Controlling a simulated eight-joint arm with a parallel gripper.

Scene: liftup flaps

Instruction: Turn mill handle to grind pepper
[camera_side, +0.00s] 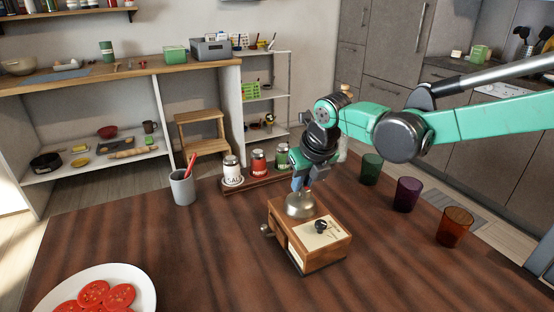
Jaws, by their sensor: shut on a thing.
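The mill is a wooden box (324,257) with a rounded metal dome (300,206) on top. It stands on the dark wooden table. A cream panel with a black knob (320,226) faces the camera, and a small metal knob (266,229) sticks out at the left. My gripper (302,184) points down just above the dome. It is shut on the mill handle, which is mostly hidden by the fingers. The fingertips are small and hard to make out. No pepper is visible.
Behind the mill is a rack (250,184) with a salt jar (232,170) and other jars. A grey cup (183,187) stands left of it. Green, purple and orange (454,227) glasses stand at the right. A plate (140,284) of tomato slices is front left. The table between plate and mill is clear.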

